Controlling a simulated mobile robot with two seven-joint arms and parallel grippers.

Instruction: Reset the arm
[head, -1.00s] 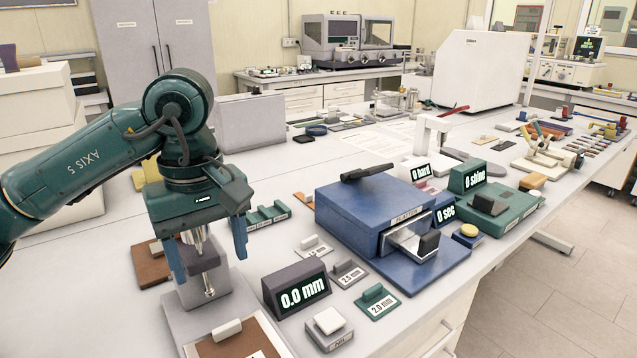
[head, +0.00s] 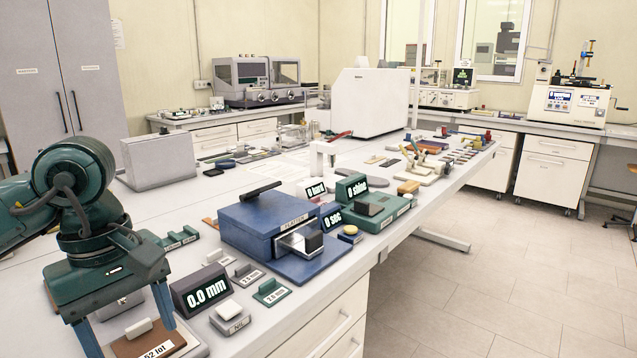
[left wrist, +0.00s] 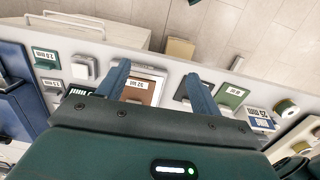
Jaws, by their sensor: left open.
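My left arm comes in at the lower left of the head view. The fingers stand over the brown plate (head: 163,345) labelled "52 lot"; I cannot tell the height. In the left wrist view the open fingers (left wrist: 155,76) spread on either side of this brown plate (left wrist: 142,90). A metal probe is mostly hidden behind the gripper. My right gripper is not seen.
A "0.0 mm" display (head: 204,288) and a grey "NIL" block (head: 230,318) stand right of the gripper. Beyond them sits a blue box labelled "FLATTEN" (head: 262,218). The table's front edge runs diagonally, with open floor (head: 520,270) at the right.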

